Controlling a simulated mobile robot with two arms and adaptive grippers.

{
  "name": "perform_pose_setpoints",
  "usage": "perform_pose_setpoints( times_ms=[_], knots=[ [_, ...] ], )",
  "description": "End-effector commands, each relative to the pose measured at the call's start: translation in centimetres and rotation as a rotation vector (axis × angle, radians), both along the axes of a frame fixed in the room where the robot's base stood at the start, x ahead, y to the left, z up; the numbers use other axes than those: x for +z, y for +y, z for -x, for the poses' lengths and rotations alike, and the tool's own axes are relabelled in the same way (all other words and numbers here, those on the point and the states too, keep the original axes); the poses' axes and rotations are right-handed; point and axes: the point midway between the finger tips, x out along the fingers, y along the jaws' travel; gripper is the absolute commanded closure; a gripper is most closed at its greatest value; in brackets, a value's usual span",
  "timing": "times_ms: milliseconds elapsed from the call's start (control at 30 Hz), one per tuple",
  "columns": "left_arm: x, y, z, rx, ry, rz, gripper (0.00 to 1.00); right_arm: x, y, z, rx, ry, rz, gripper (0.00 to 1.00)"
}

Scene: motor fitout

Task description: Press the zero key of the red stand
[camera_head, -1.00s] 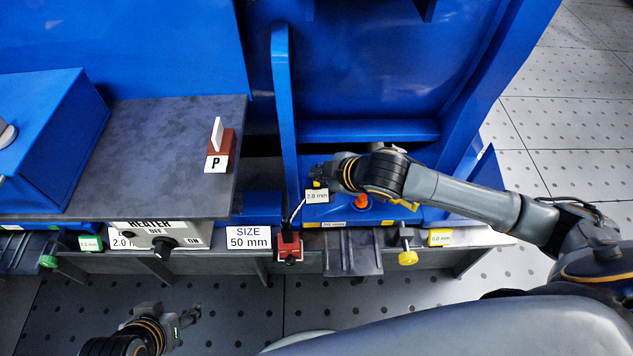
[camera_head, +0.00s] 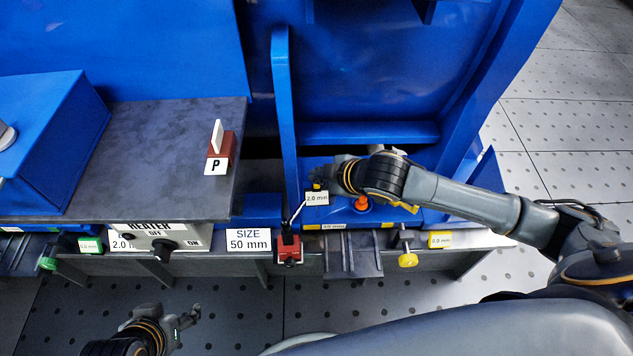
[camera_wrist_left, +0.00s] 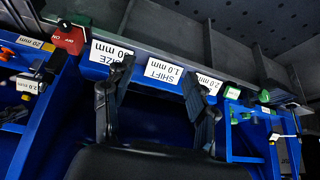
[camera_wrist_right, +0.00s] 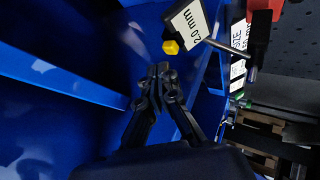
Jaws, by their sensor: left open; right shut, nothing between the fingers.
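Several yellow and orange-red keys are around the blue bay; no zero mark is readable. A yellow key (camera_head: 317,185) stands by a "2.0 mm" label (camera_head: 317,198); it shows in the right wrist view (camera_wrist_right: 171,47), ahead of my right gripper (camera_wrist_right: 161,72). That gripper is shut, empty and apart from the key. An orange-red button (camera_head: 361,203) sits under my right forearm. A red switch block (camera_head: 289,249), marked ON and OFF in the left wrist view (camera_wrist_left: 69,39), is on the front rail. My left gripper (camera_head: 192,315) is open and empty, low at front left.
A grey shelf (camera_head: 140,150) carries a red-brown block (camera_head: 219,152) marked "P". A heater knob (camera_head: 163,246) is on the front rail. A yellow knob (camera_head: 407,260) hangs right of it. A blue post (camera_head: 283,110) rises left of my right gripper.

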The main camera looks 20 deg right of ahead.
Motion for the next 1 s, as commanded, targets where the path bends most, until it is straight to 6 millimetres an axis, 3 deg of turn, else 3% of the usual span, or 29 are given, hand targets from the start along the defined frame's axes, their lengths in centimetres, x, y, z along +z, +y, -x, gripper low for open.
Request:
perform_pose_setpoints(
  times_ms=[567, 1000],
  knots=[
    [0.0, 0.0, 0.1, 0.001, 0.008, -0.001, 0.43, -0.1, 0.0, 0.0, -0.001, 0.000, 0.001, 1.00],
    [-0.7, 0.7, 2.3, 0.009, 0.106, -0.020, 0.43, -0.8, 0.0, 0.0, 0.000, 0.000, 0.000, 1.00]
  ],
)
